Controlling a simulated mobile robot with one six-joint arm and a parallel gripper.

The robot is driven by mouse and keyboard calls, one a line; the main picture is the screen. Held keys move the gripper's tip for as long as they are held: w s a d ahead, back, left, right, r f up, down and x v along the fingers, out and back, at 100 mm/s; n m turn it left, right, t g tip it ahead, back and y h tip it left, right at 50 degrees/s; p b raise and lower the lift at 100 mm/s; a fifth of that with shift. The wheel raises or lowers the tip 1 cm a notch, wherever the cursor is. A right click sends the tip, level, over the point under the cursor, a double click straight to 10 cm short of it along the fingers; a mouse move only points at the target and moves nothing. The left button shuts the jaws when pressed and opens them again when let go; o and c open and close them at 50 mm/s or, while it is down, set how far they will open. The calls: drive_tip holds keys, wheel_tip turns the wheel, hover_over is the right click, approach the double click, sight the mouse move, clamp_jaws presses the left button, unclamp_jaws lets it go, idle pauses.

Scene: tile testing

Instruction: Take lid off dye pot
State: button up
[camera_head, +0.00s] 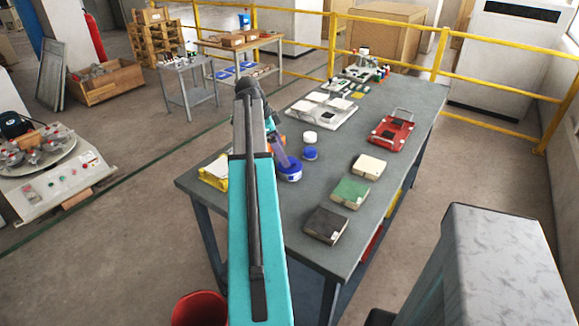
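A small blue pot with a white label (291,174) stands on the grey workbench (370,230), just right of my arm. My gripper (284,160) reaches down at the pot's upper left, with its end at or just over the pot's top. Whether it touches the lid, and whether its fingers are open or shut, is too small to tell. A round blue piece (310,154) and a round white piece (309,137) sit just behind and to the right. I cannot tell whether either is a lid or another pot.
Cream (369,166), green (350,193) and dark (326,226) tiles lie along the bench's right side. A red device (392,133) and a white tray (320,111) stand farther back. A yellow item (215,172) lies left of my arm. Bare benchtop lies between pot and tiles.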

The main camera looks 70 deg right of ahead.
drive_tip(key=shift+p+x, duration=0.65)
drive_tip(key=shift+x, duration=1.9)
drive_tip(key=shift+s, duration=0.15)
drive_tip(key=shift+c, duration=0.5)
drive_tip(key=c, duration=1)
